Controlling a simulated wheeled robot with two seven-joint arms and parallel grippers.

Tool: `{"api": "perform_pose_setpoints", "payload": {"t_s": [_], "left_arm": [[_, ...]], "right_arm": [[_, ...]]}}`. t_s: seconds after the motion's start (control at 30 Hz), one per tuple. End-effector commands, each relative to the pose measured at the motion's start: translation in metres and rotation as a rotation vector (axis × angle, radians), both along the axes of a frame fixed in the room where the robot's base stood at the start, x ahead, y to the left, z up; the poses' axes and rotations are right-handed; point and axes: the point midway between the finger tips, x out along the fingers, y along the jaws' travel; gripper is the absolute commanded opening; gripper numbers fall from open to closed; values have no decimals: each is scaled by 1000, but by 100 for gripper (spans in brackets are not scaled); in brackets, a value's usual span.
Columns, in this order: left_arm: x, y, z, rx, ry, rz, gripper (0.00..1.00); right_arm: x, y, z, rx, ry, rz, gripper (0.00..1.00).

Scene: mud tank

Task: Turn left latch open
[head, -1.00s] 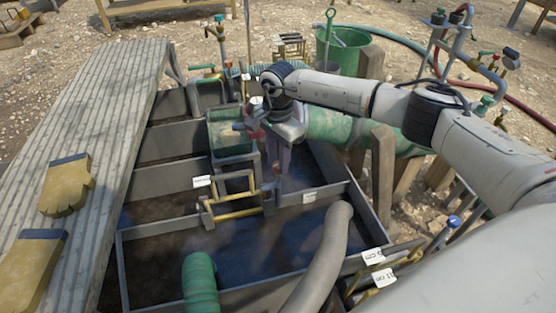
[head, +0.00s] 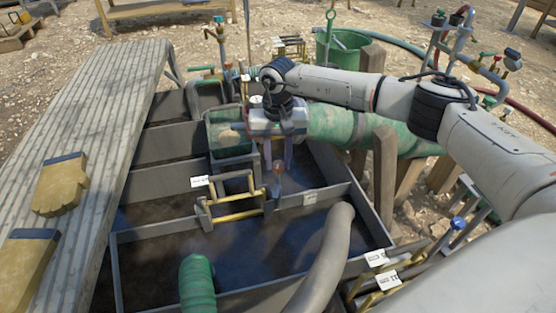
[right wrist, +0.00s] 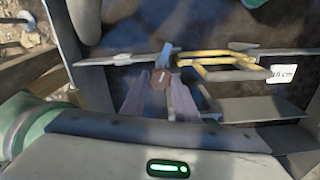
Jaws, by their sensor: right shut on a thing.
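My right gripper (head: 277,168) reaches down over the divided tank (head: 165,183), by the inner divider right of the green box (head: 231,150). In the right wrist view its two fingers (right wrist: 158,92) are shut on a small brown-red piece (right wrist: 161,78) with a blue, bar-like end (right wrist: 165,55). The piece also shows as a reddish spot between the fingers in the head view. I cannot tell for certain whether it is a latch. A yellow-barred frame (head: 234,203) stands on the divider just left of the gripper. My left gripper is not in view.
A green hose (head: 198,282) and a grey pipe (head: 325,265) enter the tank at the front. A large green pipe (head: 345,126) runs behind my gripper, among wooden posts.

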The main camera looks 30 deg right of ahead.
Motion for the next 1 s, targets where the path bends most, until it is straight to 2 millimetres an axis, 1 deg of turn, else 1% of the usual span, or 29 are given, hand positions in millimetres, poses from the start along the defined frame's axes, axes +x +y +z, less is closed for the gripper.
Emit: {"api": "perform_pose_setpoints", "payload": {"t_s": [0.2, 0.4, 0.9, 0.93, 1.0], "left_arm": [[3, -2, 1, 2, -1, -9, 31], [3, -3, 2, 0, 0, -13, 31], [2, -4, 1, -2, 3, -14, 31], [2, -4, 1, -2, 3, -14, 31], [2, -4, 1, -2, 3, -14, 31]], "right_arm": [[0, 1, 0, 3, 1, 113, 5], [0, 1, 1, 3, 1, 167, 5], [0, 1, 1, 2, 1, 184, 5], [0, 1, 1, 2, 1, 184, 29], [0, 0, 1, 2, 1, 184, 41]]}}
